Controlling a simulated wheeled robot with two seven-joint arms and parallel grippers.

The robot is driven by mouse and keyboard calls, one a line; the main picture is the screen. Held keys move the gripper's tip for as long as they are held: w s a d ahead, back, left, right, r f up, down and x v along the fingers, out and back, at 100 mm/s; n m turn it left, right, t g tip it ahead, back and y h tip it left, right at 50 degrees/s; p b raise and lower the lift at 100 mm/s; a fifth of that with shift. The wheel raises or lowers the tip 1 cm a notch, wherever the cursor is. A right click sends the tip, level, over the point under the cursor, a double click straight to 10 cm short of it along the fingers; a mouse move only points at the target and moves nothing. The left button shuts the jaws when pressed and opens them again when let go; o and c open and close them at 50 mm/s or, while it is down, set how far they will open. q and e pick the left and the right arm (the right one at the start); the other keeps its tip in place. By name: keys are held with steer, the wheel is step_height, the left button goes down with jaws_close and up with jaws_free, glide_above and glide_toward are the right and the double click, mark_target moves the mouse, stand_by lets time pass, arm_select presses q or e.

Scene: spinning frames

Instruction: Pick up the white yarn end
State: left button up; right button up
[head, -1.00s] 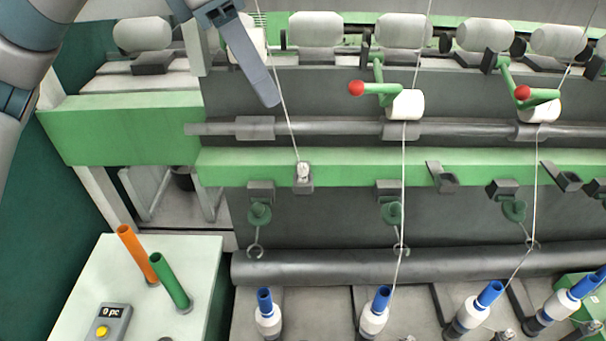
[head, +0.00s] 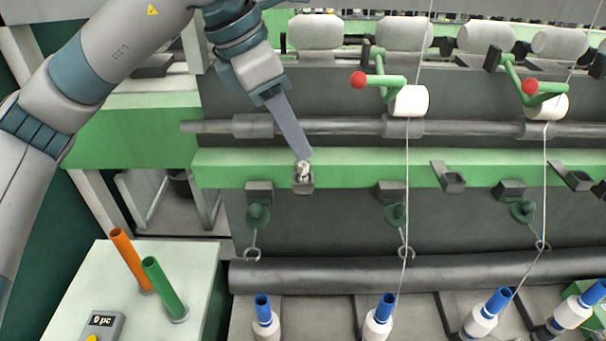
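The white yarn end (head: 303,169) is a small pale tuft at a grey holder (head: 303,183) on the green rail. My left gripper (head: 304,155) comes down from above. Its finger tip is at the top of the tuft; I cannot tell whether it touches. I see the fingers edge-on, so their opening is hidden. The yarn leading up from the tuft is hidden behind my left arm. My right gripper is not in view.
Red-knobbed green levers (head: 380,80) stand right of my arm, with taut yarns (head: 407,180) running down beside them. Blue-topped bobbins (head: 265,318) line the bottom. A white table (head: 205,265) at lower left holds an orange tube (head: 130,260) and a green tube (head: 164,288).

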mark_target(302, 164)
arm_select(q)
steer(key=f, duration=0.4)
steer(key=shift+d+f+b, duration=0.15)
steer(key=shift+d+b, duration=0.1)
steer(key=shift+b, duration=0.1)
steer(key=shift+w+d+f, duration=0.1)
steer(key=shift+d+f, duration=0.15)
steer(key=shift+f, duration=0.2)
steer(key=c, duration=0.8)
